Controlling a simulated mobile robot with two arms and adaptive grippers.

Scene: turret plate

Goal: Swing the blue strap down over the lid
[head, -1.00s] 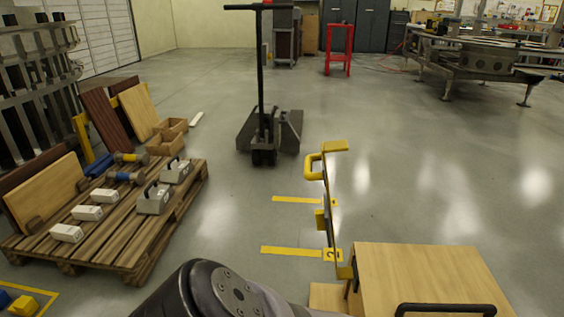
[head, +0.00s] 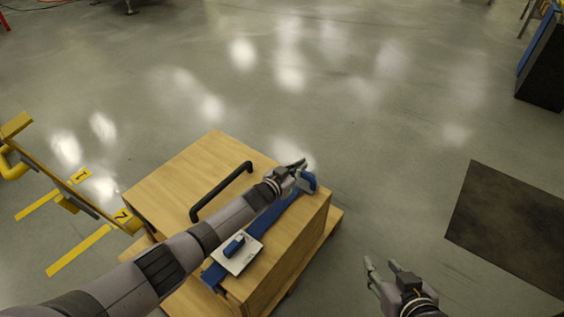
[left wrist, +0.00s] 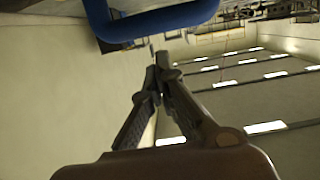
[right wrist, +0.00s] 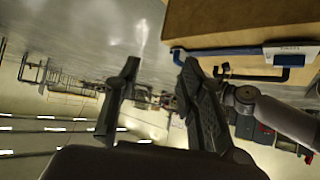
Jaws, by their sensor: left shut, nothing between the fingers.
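The wooden box (head: 190,160) has a flat lid with a black handle (head: 222,190). The blue strap (head: 272,222) lies across the lid near its right edge, and also shows along the lid in the right wrist view (right wrist: 222,51). Its blue loop handle (head: 309,182) is at the far end, and it fills the top of the left wrist view (left wrist: 160,27). My left gripper (head: 303,163) is shut and empty, just beside this loop; contact is unclear. My forearm hides part of the lid. My right gripper (head: 378,270) is open and empty, right of the box.
A white plate with a blue knob (head: 237,255) sits over the strap's near end. A dark mat (head: 510,225) lies at right. The floor beyond the box is clear.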

